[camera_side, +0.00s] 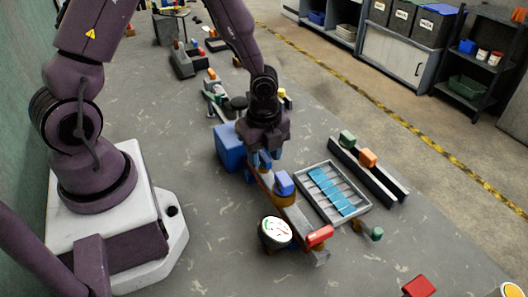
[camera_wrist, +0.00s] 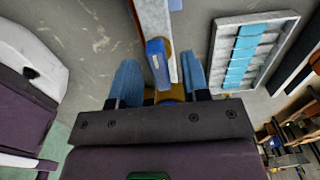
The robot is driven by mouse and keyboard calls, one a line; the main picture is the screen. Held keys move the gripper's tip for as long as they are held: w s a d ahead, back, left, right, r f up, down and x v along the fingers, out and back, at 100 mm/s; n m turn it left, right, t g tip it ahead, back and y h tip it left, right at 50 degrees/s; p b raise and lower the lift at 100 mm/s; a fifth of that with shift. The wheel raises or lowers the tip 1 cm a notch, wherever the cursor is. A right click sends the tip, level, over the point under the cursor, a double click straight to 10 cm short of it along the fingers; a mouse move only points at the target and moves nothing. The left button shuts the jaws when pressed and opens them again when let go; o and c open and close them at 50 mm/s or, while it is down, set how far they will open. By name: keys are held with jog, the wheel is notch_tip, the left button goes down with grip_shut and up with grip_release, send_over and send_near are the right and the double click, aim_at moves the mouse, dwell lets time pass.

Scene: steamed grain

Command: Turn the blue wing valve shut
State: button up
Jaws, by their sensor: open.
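The blue wing valve (camera_side: 284,183) sits on a brass-coloured body on a long grey pipe or rail (camera_side: 300,222) in the side view. In the wrist view, the blue wing (camera_wrist: 157,60) lies roughly lengthwise along the grey rail (camera_wrist: 155,18). My gripper (camera_side: 264,163) is low over the rail, close beside the wing. In the wrist view my gripper (camera_wrist: 160,82) is open, with one blue finger on each side of the wing's near end and visible gaps between. My gripper hides part of the rail behind the wing in the side view.
A round white gauge (camera_side: 276,232) stands left of the rail, near a red handle (camera_side: 320,236). A grey tray (camera_side: 361,208) with light-blue strips lies right. A blue box (camera_side: 229,145) stands behind left. Dark rails with green and orange blocks (camera_side: 368,158) lie farther right.

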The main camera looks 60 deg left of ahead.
grip_shut()
jog(key=shift+n, duration=0.3)
jog(key=n, duration=0.9)
jog(key=shift+r, duration=0.1)
jog(key=n, duration=0.4)
jog(key=shift+n, duration=2.1)
grip_release()
